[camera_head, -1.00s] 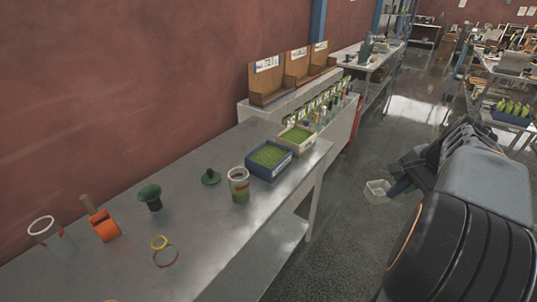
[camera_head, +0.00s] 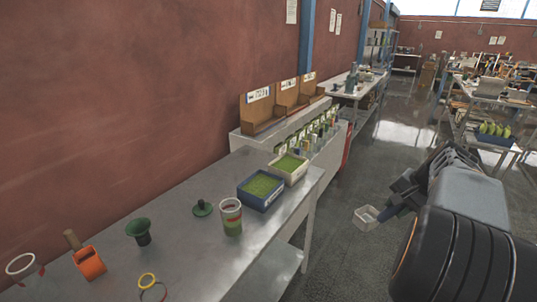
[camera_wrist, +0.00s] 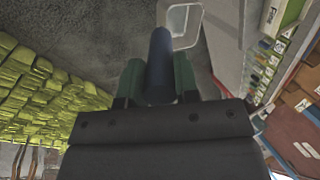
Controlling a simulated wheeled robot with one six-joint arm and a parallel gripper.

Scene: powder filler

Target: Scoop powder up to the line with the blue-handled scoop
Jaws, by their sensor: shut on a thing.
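My gripper (camera_head: 403,192) is shut on the blue handle (camera_wrist: 161,62) of a scoop. The scoop's pale, translucent square cup (camera_head: 366,217) hangs over the floor, right of the bench and apart from it. In the wrist view the handle lies between two green fingers, with the cup (camera_wrist: 181,20) beyond. I cannot make out powder in the cup. Green powder fills a blue tray (camera_head: 248,195) and a white tray (camera_head: 303,175) behind it on the bench. A clear cup (camera_head: 231,207) with red marks stands by the blue tray, with green in its lower part.
The metal bench (camera_head: 200,265) also holds a green knobbed disc (camera_head: 203,209), a green funnel (camera_head: 139,231), an orange scoop (camera_head: 89,263), rings (camera_head: 149,282) and a white-rimmed vessel (camera_head: 24,266). Small bottles and wooden bins (camera_head: 258,108) stand behind the trays. Floor right of the bench is open.

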